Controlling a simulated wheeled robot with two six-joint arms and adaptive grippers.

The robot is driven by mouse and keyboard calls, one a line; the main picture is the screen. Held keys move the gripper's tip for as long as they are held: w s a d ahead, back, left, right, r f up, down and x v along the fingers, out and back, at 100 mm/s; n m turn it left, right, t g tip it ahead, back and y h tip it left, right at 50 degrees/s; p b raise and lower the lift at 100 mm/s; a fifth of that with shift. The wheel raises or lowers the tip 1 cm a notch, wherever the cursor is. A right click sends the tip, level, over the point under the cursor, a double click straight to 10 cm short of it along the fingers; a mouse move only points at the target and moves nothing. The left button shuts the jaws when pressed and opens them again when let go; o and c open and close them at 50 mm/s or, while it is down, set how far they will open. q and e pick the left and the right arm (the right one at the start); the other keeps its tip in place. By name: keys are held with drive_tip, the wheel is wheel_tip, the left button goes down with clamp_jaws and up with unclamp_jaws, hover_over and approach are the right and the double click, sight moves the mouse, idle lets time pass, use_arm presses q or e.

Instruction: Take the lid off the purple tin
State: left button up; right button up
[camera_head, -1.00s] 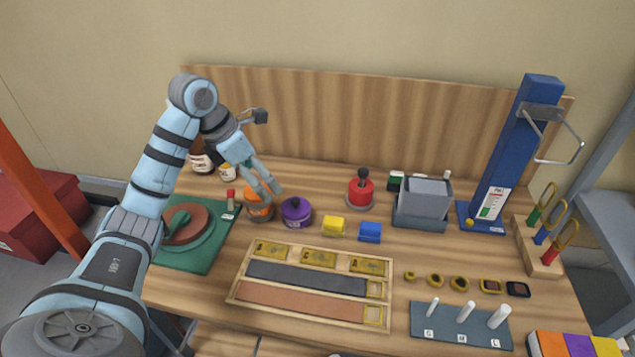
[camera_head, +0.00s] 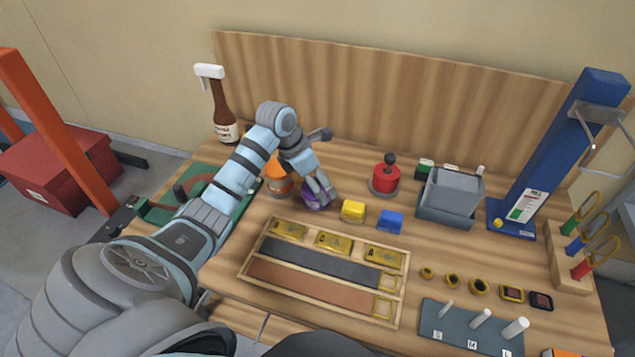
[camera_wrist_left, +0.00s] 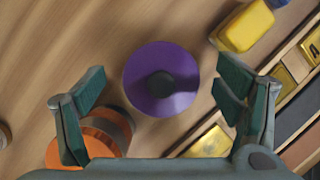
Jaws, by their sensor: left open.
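The purple tin (camera_head: 314,198) stands on the workbench, partly hidden by my left gripper in the head view. In the left wrist view its round purple lid (camera_wrist_left: 143,92) with a dark knob (camera_wrist_left: 160,85) is seen from above, and the lid is on. My left gripper (camera_head: 324,190) is open above the tin. In the left wrist view its fingers (camera_wrist_left: 160,100) stand wide apart on either side of the lid, not visibly touching it. My right gripper is not in view.
An orange tin (camera_head: 277,182) stands close on the left of the purple one. A yellow block (camera_head: 353,210) and a blue block (camera_head: 390,221) sit to the right. A wooden tray (camera_head: 252,253) lies in front. A brown bottle (camera_head: 223,110) stands behind.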

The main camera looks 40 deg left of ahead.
use_arm(q)
drive_tip(key=shift+s+f, duration=0.1)
drive_tip(key=shift+s, duration=0.05)
drive_tip(key=shift+c, duration=0.6)
drive_tip(key=c, duration=0.9)
drive_tip(key=shift+o, duration=0.2)
